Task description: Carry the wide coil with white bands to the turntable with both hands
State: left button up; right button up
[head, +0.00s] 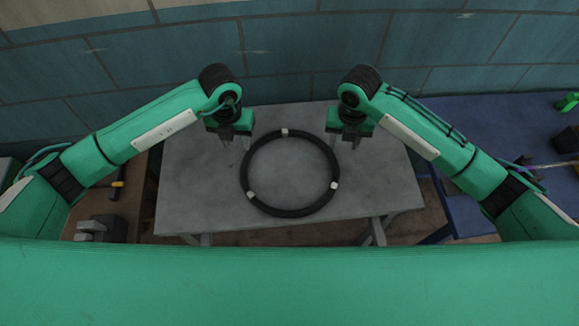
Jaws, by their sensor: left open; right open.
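The wide coil (266,205) is a black ring with three white bands. It lies flat on a grey table (190,190) in the middle of the head view. My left gripper (235,143) is open and empty, above the table by the coil's upper left side. My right gripper (346,143) is open and empty, by the coil's upper right side. Both grippers point down and look apart from the coil; their exact height above it is hard to tell. I cannot make out a turntable in this view.
A blue surface (470,125) stands at the right, with a green item (567,101) and a dark object (566,140) at its far end. A brown surface (125,205) at the left holds grey blocks (100,228). A blue tiled wall (290,45) closes off the back.

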aim_at(244, 168)
pick_arm(q)
notch_tip(244, 168, down, 14)
jog(key=shift+w+r, duration=0.1)
pick_arm(e)
notch_tip(244, 168, down, 14)
jog(key=shift+w, duration=0.1)
pick_arm(q)
grip_shut()
pick_arm(e)
grip_shut()
pick_arm(q)
jog(key=shift+w+r, duration=0.1)
pick_arm(e)
jog(key=shift+w+r, duration=0.1)
jog(key=shift+r, duration=0.05)
dwell(0.7)
